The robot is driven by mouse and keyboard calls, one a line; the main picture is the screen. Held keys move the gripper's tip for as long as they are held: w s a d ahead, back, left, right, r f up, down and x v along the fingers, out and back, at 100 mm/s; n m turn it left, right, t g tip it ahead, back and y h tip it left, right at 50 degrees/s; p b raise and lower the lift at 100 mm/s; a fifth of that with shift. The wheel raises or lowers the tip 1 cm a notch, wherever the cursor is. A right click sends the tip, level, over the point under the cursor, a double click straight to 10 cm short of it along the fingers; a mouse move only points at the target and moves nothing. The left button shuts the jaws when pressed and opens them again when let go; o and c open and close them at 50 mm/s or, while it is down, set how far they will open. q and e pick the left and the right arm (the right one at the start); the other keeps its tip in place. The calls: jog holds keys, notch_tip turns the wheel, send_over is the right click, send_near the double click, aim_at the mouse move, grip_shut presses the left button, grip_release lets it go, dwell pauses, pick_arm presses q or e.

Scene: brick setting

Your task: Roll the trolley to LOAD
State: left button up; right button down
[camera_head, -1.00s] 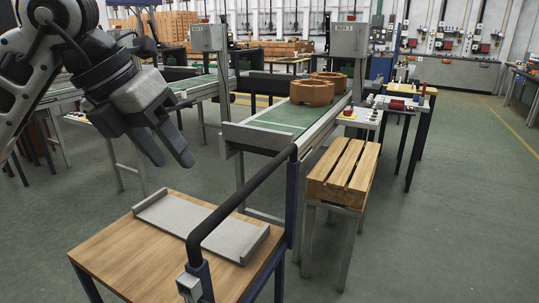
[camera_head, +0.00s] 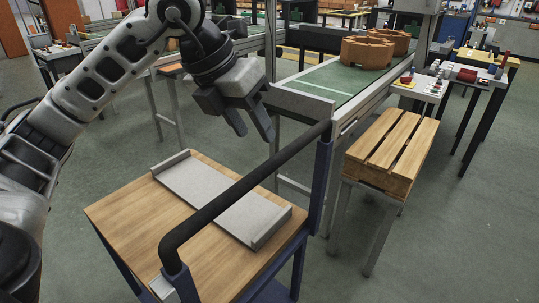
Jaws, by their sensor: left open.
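The trolley has a wooden top (camera_head: 128,215), dark blue posts and a black push handle (camera_head: 245,190) that runs along its near right side. A grey tray with raised ends (camera_head: 220,198) lies on the top. My left gripper (camera_head: 256,132) is open and empty above the trolley's far side, beyond the handle and apart from it. The fingers point down and to the right. My right gripper is not in view. I cannot make out any LOAD marking.
A conveyor with a green belt (camera_head: 325,82) stands just behind the trolley and carries orange-brown castings (camera_head: 367,52). A slatted wooden crate (camera_head: 394,145) sits on a stand to the right. A bench with small parts (camera_head: 424,88) is behind it. Green floor (camera_head: 455,240) is clear at the lower right.

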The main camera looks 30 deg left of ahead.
aim_at(271, 159)
pick_arm(q)
jog(key=x, duration=0.6)
jog(key=shift+w+d+f, duration=0.1)
jog(key=shift+f, duration=0.05)
jog(key=shift+w+d+f, duration=0.15)
jog(key=shift+w+f, duration=0.1)
jog(key=shift+f, duration=0.35)
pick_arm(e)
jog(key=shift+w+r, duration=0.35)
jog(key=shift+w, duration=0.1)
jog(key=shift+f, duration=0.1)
pick_arm(q)
grip_shut()
jog(key=shift+w+a+r+b, duration=0.1)
jog(key=shift+a+b, duration=0.35)
jog(key=shift+a, duration=0.8)
jog(key=shift+w+a+r+b, duration=0.15)
jog(key=shift+a+b, duration=0.25)
jog(key=shift+a, duration=0.8)
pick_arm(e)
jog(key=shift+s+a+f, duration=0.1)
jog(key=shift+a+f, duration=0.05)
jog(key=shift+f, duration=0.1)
